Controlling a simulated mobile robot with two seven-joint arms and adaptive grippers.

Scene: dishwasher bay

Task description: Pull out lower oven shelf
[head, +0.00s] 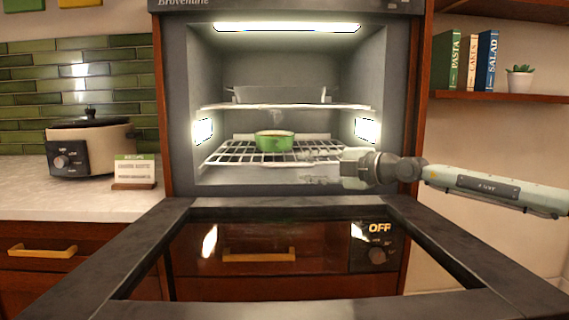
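The lower oven shelf (230,155) is a wire rack inside the lit oven, with a green pot (274,142) standing on it near the back. My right gripper (322,168) reaches in from the right and is at the right front part of the lower shelf. Its fingers are pale and blurred against the rack, so I cannot tell if they are open or shut, or touching the wires. My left gripper is not in view.
The oven door (75,262) hangs open in front. An upper shelf (225,106) holds a glass dish (280,95). A slow cooker (90,146) and a recipe card (135,171) stand on the left counter. Books (468,62) and a plant (520,78) sit on the right wall shelf.

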